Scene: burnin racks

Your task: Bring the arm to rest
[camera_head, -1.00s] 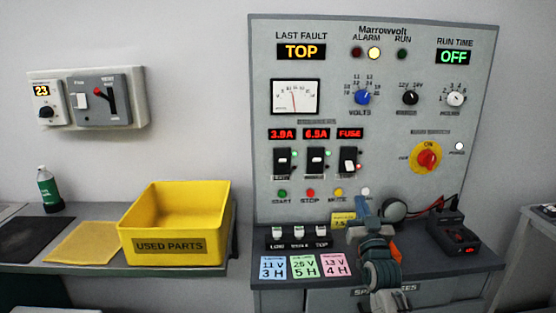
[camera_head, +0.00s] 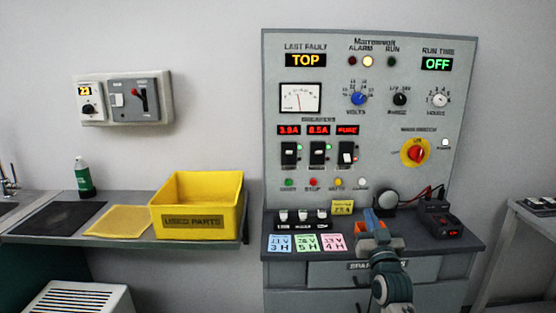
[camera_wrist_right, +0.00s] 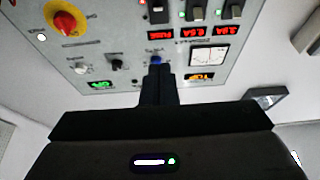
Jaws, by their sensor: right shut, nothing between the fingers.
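My right gripper (camera_head: 369,220) is in front of the lower right part of the test panel (camera_head: 385,185), over the bench ledge (camera_head: 440,245). Its fingers are shut with nothing between them and look apart from the panel. In the right wrist view the dark closed fingers (camera_wrist_right: 157,70) point at the panel, which appears upside down. My right forearm comes up from the lower edge of the head view. My left gripper does not show.
A yellow used parts bin (camera_head: 195,222) stands on the left shelf beside a yellow mat (camera_head: 118,221) and a dark mat (camera_head: 57,218). A green bottle (camera_head: 85,177) stands behind. A black device with red digits (camera_head: 440,228) sits right of my gripper. A white vented box (camera_head: 78,298) stands lower left.

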